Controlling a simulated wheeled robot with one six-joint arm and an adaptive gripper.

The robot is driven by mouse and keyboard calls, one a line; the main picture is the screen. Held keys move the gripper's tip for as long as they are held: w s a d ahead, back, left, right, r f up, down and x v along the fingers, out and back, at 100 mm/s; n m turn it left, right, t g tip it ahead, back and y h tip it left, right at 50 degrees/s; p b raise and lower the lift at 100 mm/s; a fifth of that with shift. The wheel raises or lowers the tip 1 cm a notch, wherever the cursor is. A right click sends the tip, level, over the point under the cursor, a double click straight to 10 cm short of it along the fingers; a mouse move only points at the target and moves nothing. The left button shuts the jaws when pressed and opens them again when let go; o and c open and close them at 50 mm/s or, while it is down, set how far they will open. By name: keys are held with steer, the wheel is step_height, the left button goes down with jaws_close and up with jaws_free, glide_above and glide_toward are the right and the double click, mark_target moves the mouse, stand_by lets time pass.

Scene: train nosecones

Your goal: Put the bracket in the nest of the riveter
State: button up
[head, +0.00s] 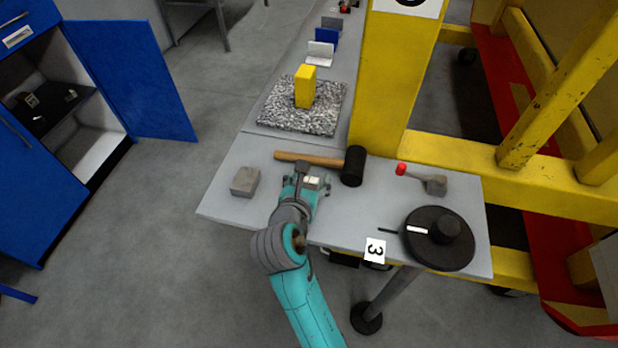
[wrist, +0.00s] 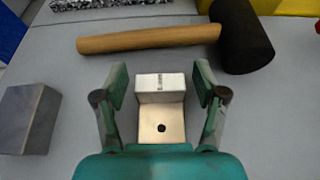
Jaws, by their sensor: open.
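The bracket (wrist: 162,118) is a small L-shaped metal piece with a pale upright face and a hole in its flat base. It lies on the grey table and its pale top shows in the head view (head: 312,182). My gripper (wrist: 160,78) is open, with one finger on each side of the bracket. Small gaps seem to show between fingers and bracket. In the head view my gripper (head: 307,186) is low over the table's front part and partly hides the bracket. I cannot tell for sure which thing is the riveter, and I see no clear nest.
A mallet (head: 354,166) lies just beyond my gripper. A grey block (head: 245,181) is at left. A red-knobbed lever tool (head: 435,185) and a black disc (head: 440,255) are at right. A yellow block (head: 305,87) stands on a speckled slab (head: 275,115). A yellow post (head: 390,80) rises behind.

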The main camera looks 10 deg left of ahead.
steer(key=shift+r, duration=0.15)
steer(key=v, duration=1)
steer(key=shift+s+a+r, duration=0.1)
steer(key=shift+s, duration=0.3)
steer(key=shift+s+r, duration=0.15)
steer(key=shift+s, duration=0.15)
steer(key=shift+o, duration=0.6)
steer(key=shift+w+d+f, duration=0.25)
steer(key=shift+w+f, duration=0.05)
steer(key=shift+f, duration=0.3)
steer(key=shift+r+x, duration=0.15)
steer(key=shift+x, duration=2.55)
steer(key=shift+r+x, duration=0.1)
steer(key=shift+x, duration=2.6)
steer(key=shift+w+a, duration=0.15)
steer(key=c, duration=1.4)
